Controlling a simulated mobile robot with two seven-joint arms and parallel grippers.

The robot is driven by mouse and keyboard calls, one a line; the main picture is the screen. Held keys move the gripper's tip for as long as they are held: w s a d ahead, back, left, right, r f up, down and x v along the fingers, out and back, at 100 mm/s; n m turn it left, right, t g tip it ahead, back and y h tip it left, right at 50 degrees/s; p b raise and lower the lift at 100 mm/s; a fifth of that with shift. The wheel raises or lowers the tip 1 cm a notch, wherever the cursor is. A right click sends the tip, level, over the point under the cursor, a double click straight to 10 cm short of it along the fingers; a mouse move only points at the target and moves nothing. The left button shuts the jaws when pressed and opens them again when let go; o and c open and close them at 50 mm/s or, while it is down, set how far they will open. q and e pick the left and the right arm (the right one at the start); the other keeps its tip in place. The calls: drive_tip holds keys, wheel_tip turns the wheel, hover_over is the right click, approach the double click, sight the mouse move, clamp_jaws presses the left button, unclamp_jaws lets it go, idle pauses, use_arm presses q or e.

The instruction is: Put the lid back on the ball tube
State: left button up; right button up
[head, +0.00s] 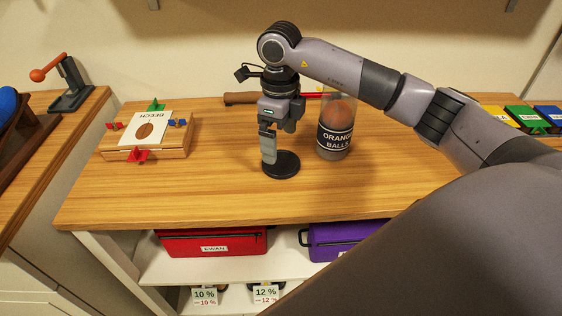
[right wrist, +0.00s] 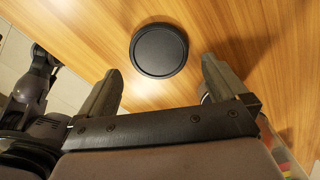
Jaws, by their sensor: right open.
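The black round lid (head: 281,165) lies flat on the wooden table; it also shows in the right wrist view (right wrist: 159,50). The ball tube (head: 334,128) stands upright just right of the lid. It is clear, labelled "ORANGE BALLS", with an orange ball visible inside near the top. My right gripper (head: 268,158) points down over the lid. In the right wrist view its fingers (right wrist: 160,85) are spread wide and empty, with the lid ahead of and between the tips. I cannot tell whether a finger touches the lid. My left gripper is not in view.
A wooden board with a "BEECH" card (head: 146,135) and coloured clamps sits at the table's left. A brown-handled object (head: 240,98) lies behind my gripper. Coloured boxes (head: 524,118) stand at the far right. Red (head: 212,243) and purple (head: 335,240) cases lie on the shelf below. The table front is clear.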

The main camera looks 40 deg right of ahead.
sight(280, 162)
wheel_tip(280, 162, down, 5)
drive_tip(key=shift+s+f, duration=0.1)
drive_tip(key=shift+s, duration=0.05)
drive_tip(key=shift+c, duration=0.3)
drive_tip(key=c, duration=0.6)
